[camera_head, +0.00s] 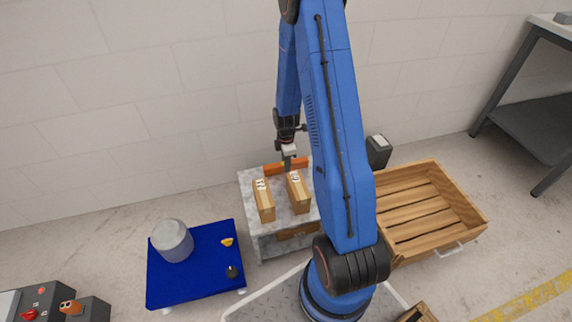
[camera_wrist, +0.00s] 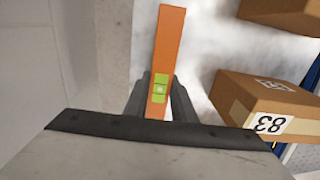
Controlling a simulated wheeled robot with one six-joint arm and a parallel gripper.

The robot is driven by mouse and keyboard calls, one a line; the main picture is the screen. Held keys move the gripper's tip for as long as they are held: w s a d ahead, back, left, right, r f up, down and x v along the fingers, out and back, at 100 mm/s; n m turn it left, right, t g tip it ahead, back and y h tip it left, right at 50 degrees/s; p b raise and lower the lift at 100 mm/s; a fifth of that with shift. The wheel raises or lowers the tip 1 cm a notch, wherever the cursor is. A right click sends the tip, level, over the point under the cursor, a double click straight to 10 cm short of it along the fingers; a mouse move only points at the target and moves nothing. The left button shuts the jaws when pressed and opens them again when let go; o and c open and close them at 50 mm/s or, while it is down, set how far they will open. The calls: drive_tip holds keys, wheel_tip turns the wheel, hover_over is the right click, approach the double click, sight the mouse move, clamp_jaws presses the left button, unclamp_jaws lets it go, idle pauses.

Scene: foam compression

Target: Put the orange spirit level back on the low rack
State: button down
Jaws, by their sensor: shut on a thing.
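The orange spirit level (camera_head: 271,169) is in my gripper (camera_head: 288,162), at the back edge of the low rack (camera_head: 249,186), behind two cardboard boxes. In the wrist view the level (camera_wrist: 171,38) runs lengthwise away from me, its green vial block (camera_wrist: 160,80) between my two dark fingers (camera_wrist: 160,98). The fingers are shut on it, one on each side. The rack's pale mottled top (camera_wrist: 200,45) shows under and beside it. I cannot tell whether the level touches the top or hangs just above it. My arm hides the rack's right side.
Two boxes (camera_head: 264,205) (camera_head: 299,196) stand on the rack close in front of the level; one is marked 83 in the wrist view (camera_wrist: 262,105). A blue platform (camera_head: 190,285) with a grey cylinder (camera_head: 172,241) is left. A wooden crate (camera_head: 425,205) is right. The wall is behind.

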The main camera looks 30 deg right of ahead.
drive_tip(key=shift+f, duration=0.1)
drive_tip(key=c, duration=1.5)
unclamp_jaws()
wheel_tip(320, 180, up, 11)
drive_tip(key=s+a+r+m+t, duration=0.1)
drive_tip(key=s+a+r+m, duration=0.3)
drive_tip(key=r, duration=0.7)
drive_tip(key=s+a+r+m+t, duration=0.1)
drive_tip(key=s+a+r+m, duration=0.35)
drive_tip(key=r, duration=0.65)
drive_tip(key=s+a+r+m+t, duration=0.1)
drive_tip(key=s+a+r+m, duration=0.1)
drive_tip(key=s, duration=0.5)
drive_tip(key=s+a+r+m+t, duration=0.1)
drive_tip(key=s+a+r+m, duration=0.1)
drive_tip(key=s, duration=0.5)
drive_tip(key=s+a+r+m, duration=0.2)
drive_tip(key=s+a+r, duration=0.1)
drive_tip(key=s+r, duration=0.2)
drive_tip(key=shift+s+a+r+t, duration=0.15)
drive_tip(key=shift+s+t, duration=0.25)
drive_tip(key=shift+s, duration=0.95)
